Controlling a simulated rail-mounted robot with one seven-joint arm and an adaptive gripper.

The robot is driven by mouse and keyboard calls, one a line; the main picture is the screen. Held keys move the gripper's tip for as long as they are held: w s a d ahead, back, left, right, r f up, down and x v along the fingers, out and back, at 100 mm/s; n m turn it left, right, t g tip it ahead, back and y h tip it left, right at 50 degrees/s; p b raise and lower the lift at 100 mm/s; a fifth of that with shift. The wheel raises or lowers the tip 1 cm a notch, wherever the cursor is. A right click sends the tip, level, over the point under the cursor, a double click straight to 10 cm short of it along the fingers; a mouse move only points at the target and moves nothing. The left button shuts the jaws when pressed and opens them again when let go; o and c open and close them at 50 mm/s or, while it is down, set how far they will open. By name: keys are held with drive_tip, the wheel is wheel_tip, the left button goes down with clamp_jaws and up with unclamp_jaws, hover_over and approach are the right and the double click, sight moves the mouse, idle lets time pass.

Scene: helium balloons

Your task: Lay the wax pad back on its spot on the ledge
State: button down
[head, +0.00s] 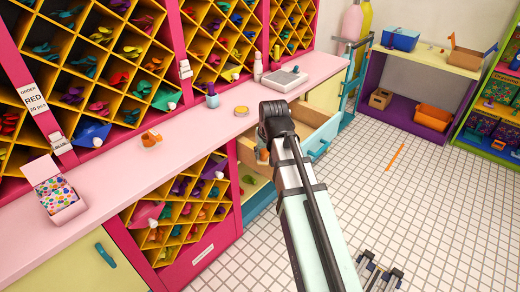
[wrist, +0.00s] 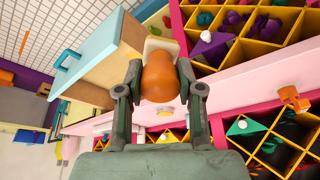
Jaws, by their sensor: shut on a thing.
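My gripper (wrist: 160,92) is shut on an orange rounded thing (wrist: 157,78) in the wrist view, held in front of the open drawer. In the head view my arm hides most of my gripper, and a bit of orange (head: 262,154) shows beside the arm at the drawer. A small round yellow piece (head: 241,110), which looks like the wax pad, lies flat on the pink ledge (head: 190,128). It also shows in the wrist view (wrist: 166,112), beyond the fingers and apart from them. I cannot make out a marked spot on the ledge.
The open drawer (head: 312,137) juts out below the ledge. Bare ledge lies between the dispenser and the yellow piece.

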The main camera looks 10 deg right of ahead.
sight(265, 150)
drive_tip(key=shift+r+p, duration=1.15)
drive_tip(key=shift+r, duration=0.7)
drive_tip(key=shift+f, duration=0.1)
